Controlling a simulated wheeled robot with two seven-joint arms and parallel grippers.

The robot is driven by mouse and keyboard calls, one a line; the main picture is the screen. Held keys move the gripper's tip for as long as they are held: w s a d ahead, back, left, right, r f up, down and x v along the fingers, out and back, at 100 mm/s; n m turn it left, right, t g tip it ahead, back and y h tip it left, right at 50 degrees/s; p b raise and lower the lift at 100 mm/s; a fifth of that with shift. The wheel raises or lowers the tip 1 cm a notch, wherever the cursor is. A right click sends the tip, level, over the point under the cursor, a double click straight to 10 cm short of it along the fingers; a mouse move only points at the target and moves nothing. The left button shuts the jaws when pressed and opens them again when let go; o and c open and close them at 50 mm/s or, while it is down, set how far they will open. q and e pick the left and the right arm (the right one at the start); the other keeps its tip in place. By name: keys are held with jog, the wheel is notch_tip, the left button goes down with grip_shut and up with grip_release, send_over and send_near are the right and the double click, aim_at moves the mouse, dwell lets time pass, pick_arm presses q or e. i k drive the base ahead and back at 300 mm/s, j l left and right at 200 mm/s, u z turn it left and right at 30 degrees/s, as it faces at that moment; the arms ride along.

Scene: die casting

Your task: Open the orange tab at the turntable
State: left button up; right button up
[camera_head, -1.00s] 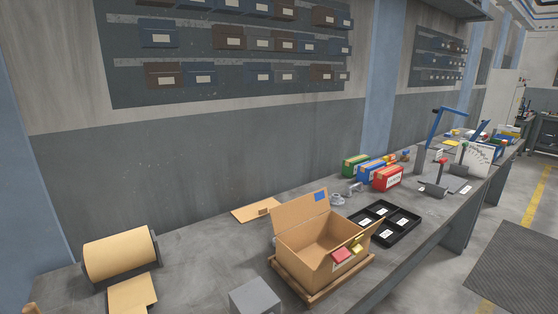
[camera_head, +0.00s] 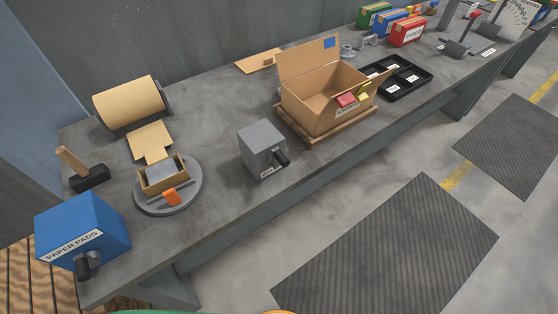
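A round grey turntable (camera_head: 193,199) stands on the bench at the left in the head view. A small open brown box (camera_head: 148,185) with a grey block (camera_head: 165,172) in it sits on the turntable. The orange tab (camera_head: 171,197) is at the front of the turntable, beside the box's near side. I cannot tell from here whether the tab is open or shut. Neither of my grippers shows in this view.
A blue paper pads box (camera_head: 85,225), a hammer (camera_head: 86,174) and a brown paper roll (camera_head: 130,103) surround the turntable. A grey box (camera_head: 261,145) with a black knob stands to its right. An open carton (camera_head: 325,98) sits further right.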

aim_at(171, 195)
jog(key=j+u, duration=0.35)
jog(key=i+j+u, duration=0.1)
jog(key=j+u, duration=0.25)
jog(key=l, duration=0.1)
